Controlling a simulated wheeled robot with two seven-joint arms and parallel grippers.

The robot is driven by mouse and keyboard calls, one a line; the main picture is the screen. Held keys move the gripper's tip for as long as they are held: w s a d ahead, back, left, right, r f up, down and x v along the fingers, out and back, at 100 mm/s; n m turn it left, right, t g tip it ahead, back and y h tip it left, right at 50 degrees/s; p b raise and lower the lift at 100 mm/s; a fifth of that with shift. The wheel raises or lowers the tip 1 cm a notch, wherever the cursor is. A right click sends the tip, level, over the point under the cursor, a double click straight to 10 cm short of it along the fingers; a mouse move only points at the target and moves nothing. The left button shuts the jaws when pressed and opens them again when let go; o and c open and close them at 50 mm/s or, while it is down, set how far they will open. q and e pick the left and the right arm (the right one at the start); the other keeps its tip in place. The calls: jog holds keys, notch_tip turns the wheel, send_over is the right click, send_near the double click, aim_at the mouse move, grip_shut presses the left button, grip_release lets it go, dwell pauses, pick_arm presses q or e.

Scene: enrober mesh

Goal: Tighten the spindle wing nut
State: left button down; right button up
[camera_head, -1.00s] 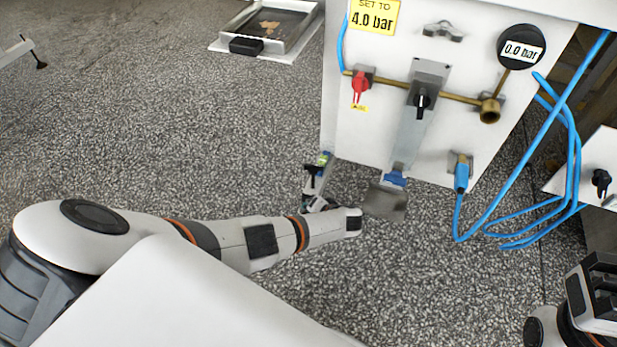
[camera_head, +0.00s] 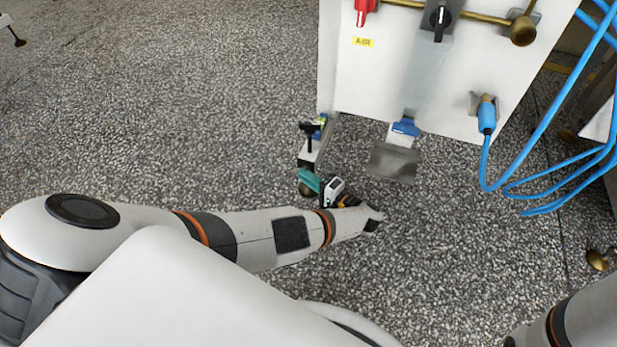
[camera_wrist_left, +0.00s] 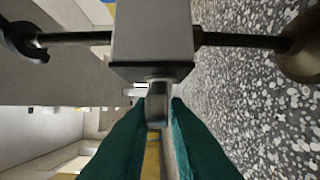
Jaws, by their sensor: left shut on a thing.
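My left gripper (camera_head: 310,181) has teal fingers and is at the lower left corner of the white machine panel, by a small pale block with a black handle (camera_head: 309,138). In the left wrist view the gripper (camera_wrist_left: 158,112) is shut on a small grey metal tab, which looks like the wing nut (camera_wrist_left: 157,103). The tab stands in front of a grey block (camera_wrist_left: 152,40). A dark rod, likely the spindle (camera_wrist_left: 235,40), runs out of both sides of this block. The fingers hide part of the tab. My right gripper is out of view.
The white panel (camera_head: 360,90) carries a red valve (camera_head: 366,10), a black knob (camera_head: 440,18) and a blue plug (camera_head: 487,116). A grey metal plate (camera_head: 394,162) hangs below it. Blue hoses (camera_head: 545,120) loop at the right. The speckled floor is open at the left.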

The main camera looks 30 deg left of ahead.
pick_arm(q)
jog(key=shift+w+r, duration=0.1)
jog(key=shift+w, duration=0.1)
dwell(0.4)
jog(key=c, duration=1.5)
grip_release()
jog(key=shift+d, duration=0.1)
jog(key=shift+s+d, duration=0.1)
jog(key=shift+d, duration=0.15)
jog(key=d+b, duration=0.1)
jog(key=d, duration=0.2)
jog(key=s+d+b, duration=0.1)
jog(key=d, duration=0.3)
jog(key=d+b, duration=0.1)
jog(key=d, duration=0.3)
jog(key=shift+s+d, duration=0.15)
jog(key=shift+s, duration=0.25)
jog(key=shift+f, duration=0.2)
